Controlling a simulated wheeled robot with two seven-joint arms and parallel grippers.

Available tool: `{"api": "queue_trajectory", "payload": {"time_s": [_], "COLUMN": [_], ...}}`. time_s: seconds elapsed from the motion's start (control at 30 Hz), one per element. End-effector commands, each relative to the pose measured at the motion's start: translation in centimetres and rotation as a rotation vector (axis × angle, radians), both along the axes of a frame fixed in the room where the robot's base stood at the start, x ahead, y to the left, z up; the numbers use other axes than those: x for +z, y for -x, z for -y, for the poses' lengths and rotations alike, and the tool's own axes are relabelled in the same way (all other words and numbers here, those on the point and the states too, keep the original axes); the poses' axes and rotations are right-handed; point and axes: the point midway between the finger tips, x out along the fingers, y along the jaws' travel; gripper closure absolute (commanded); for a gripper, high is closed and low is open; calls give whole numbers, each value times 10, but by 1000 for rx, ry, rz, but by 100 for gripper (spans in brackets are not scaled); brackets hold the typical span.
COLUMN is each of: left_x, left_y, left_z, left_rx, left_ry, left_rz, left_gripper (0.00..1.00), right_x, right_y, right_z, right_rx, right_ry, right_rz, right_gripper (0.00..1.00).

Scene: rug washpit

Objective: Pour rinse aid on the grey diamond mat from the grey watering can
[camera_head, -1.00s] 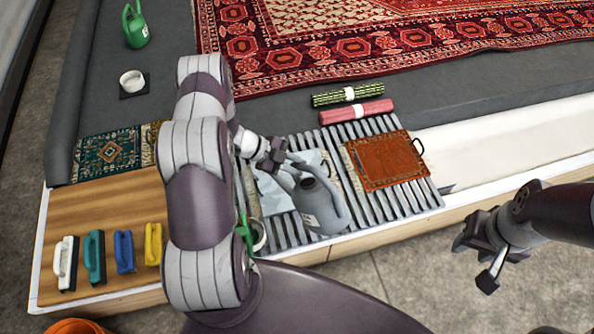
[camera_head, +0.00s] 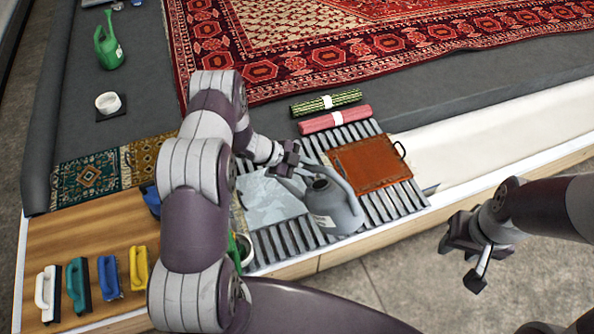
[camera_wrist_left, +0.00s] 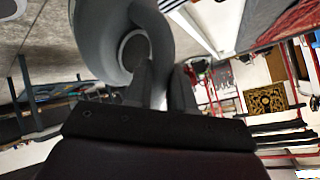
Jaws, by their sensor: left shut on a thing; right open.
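The grey watering can (camera_head: 332,208), with a pale label, is held over the right part of a slatted rack in the head view. My left gripper (camera_head: 289,163) is shut on its handle. In the left wrist view, the can (camera_wrist_left: 100,35) fills the upper left and its handle runs between the fingers (camera_wrist_left: 165,88). A pale grey mat (camera_head: 268,200) lies on the rack, left of the can; its diamond pattern is hard to make out. The can looks about upright, and no liquid shows. My right gripper (camera_head: 468,250) is open and empty, off the front edge at the right.
Several brushes (camera_head: 78,285) stand at the left. A green watering can (camera_head: 107,45) and a white bowl (camera_head: 108,102) are further back.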

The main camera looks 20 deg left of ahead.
Motion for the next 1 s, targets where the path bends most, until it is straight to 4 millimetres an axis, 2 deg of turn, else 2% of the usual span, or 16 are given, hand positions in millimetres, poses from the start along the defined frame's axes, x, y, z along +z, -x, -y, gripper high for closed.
{"api": "queue_trajectory", "payload": {"time_s": [1.0], "left_x": [0], "left_y": [-70], "left_z": [81], "left_rx": [-1], "left_ry": [2], "left_rz": [4], "left_gripper": [100], "right_x": [-29], "right_y": [0], "right_z": [0], "right_rx": [0], "right_ry": [0], "right_rz": [0], "right_gripper": [57]}}
